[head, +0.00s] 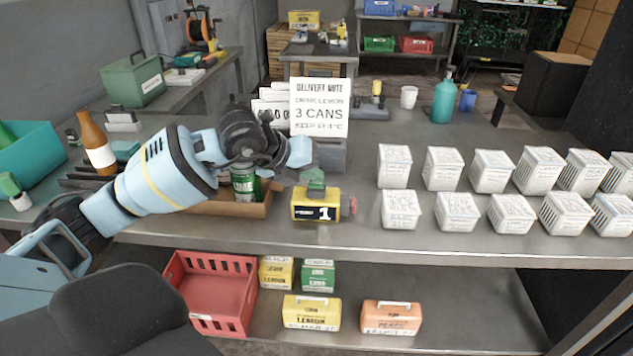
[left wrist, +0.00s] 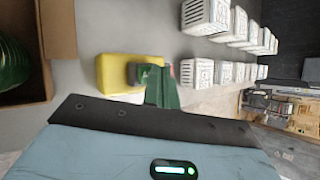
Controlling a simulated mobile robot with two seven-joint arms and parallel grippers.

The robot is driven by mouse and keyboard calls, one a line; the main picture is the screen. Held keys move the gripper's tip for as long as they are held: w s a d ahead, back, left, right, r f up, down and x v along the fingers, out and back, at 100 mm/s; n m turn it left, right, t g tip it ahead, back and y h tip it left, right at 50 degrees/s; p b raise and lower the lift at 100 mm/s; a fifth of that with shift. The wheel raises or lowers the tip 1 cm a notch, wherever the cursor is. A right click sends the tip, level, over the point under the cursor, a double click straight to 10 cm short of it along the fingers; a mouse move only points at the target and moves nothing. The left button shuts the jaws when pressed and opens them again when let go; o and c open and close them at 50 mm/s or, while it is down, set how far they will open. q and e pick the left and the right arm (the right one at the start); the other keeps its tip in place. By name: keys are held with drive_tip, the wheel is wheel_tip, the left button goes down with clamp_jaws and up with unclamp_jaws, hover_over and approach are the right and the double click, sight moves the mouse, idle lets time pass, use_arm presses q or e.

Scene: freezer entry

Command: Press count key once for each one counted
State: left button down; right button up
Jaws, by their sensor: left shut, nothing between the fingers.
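The yellow counter (head: 305,212) stands on the steel table, its dark display reading 1, with a red knob on its right side. It also shows in the left wrist view (left wrist: 115,73). My left gripper (head: 314,184) is shut and empty, its green fingertips directly over the counter's top. They hide most of the count key, and I cannot tell whether they touch it. A green can (head: 245,184) stands in a cardboard tray (head: 230,209) left of the counter, partly hidden by my left arm. A delivery note (head: 319,107) behind reads 3 cans, lemon. My right gripper is out of view.
Several white boxes (head: 401,209) stand in two rows on the right of the table. A brown bottle (head: 97,146) and a teal bin (head: 35,160) are at left. A red crate (head: 213,287) and cartons are on the lower shelf. The table front right of the counter is clear.

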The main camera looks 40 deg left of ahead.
use_arm(q)
drive_tip(key=shift+f, duration=0.2)
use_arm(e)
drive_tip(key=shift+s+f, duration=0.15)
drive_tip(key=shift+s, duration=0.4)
use_arm(q)
drive_tip(key=shift+r, duration=0.1)
drive_tip(key=shift+r+p, duration=0.4)
drive_tip(key=shift+r, duration=0.4)
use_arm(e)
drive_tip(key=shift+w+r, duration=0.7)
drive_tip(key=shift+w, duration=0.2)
